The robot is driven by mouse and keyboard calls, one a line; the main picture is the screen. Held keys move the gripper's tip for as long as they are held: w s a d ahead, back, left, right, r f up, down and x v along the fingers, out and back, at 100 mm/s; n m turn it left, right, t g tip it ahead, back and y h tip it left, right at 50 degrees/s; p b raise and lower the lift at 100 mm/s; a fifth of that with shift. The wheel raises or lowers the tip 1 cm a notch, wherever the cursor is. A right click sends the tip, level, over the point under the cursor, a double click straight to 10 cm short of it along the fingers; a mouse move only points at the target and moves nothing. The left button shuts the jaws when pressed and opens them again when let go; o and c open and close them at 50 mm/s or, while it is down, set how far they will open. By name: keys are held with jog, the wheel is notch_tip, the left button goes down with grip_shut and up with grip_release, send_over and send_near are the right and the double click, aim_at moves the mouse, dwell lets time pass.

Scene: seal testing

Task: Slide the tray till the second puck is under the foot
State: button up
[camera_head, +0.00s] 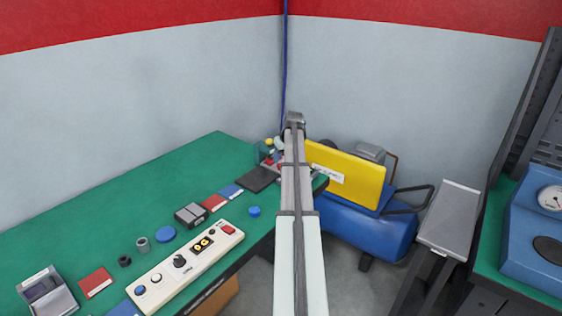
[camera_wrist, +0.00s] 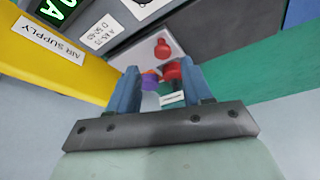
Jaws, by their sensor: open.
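My gripper (camera_wrist: 158,70) is open, with its two blue fingers apart in the wrist view. A red round part (camera_wrist: 173,70) and a small purple part (camera_wrist: 150,80) appear between or beyond the fingers; contact cannot be judged. In the head view my arm reaches the far end of the green bench, and its links hide much of that spot. Small red and pale parts (camera_head: 268,158) show just left of my arm's end. I cannot clearly make out the tray, the second puck or the foot.
A yellow panel (camera_head: 345,175) stands right of my arm above a blue tank (camera_head: 365,228). A blue gauge unit (camera_head: 530,235) is far right.

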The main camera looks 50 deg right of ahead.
jog(key=v, duration=0.9)
jog(key=shift+r, duration=0.35)
jog(key=shift+s, duration=0.1)
